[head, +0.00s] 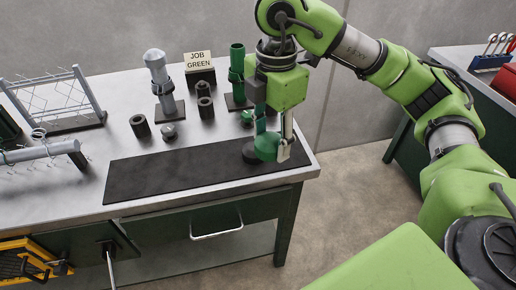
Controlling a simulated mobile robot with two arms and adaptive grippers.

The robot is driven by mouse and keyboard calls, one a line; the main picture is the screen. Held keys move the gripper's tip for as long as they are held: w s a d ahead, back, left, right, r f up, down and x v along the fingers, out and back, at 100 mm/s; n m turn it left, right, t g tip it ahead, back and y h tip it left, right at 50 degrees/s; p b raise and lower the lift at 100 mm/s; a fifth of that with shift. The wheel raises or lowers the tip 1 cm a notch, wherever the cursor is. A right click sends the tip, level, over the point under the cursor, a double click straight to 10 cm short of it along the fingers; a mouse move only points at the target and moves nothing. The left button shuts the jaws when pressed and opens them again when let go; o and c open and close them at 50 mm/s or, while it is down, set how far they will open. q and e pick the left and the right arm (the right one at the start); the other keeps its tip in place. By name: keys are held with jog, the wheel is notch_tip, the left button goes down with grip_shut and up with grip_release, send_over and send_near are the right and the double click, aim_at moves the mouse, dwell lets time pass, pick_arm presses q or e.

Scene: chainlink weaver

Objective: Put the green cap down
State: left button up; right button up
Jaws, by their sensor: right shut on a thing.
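The green cap (266,144) is in the head view, near the right end of the black mat (165,178) on the workbench. My right gripper (274,151) points down and is shut on it. The cap is partly hidden by the fingers, and I cannot tell whether its underside touches the mat. A dark round piece (249,154) shows at the cap's left side. My left gripper is not in view.
Behind the mat stand a grey post (158,75), a green post (237,68), several dark cylinders (205,107) and a "JOB GREEN" sign (198,60). A wire rack (55,98) is at left. The mat's left and middle are clear.

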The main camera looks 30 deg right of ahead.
jog(key=w+d+f, duration=0.4)
jog(key=w+d+f+p, duration=0.1)
jog(key=w+d+f, duration=0.2)
jog(key=w+d, duration=0.1)
jog(key=shift+w+f, duration=0.15)
jog(key=shift+f, duration=0.2)
jog(key=shift+w+d+f+p, duration=0.25)
jog(key=shift+w+f+p, duration=0.1)
jog(key=shift+f, duration=0.2)
jog(key=f, duration=0.1)
jog(key=f+p, duration=0.1)
jog(key=f, duration=0.1)
jog(key=shift+w+d, duration=0.2)
jog(key=shift+f, duration=0.35)
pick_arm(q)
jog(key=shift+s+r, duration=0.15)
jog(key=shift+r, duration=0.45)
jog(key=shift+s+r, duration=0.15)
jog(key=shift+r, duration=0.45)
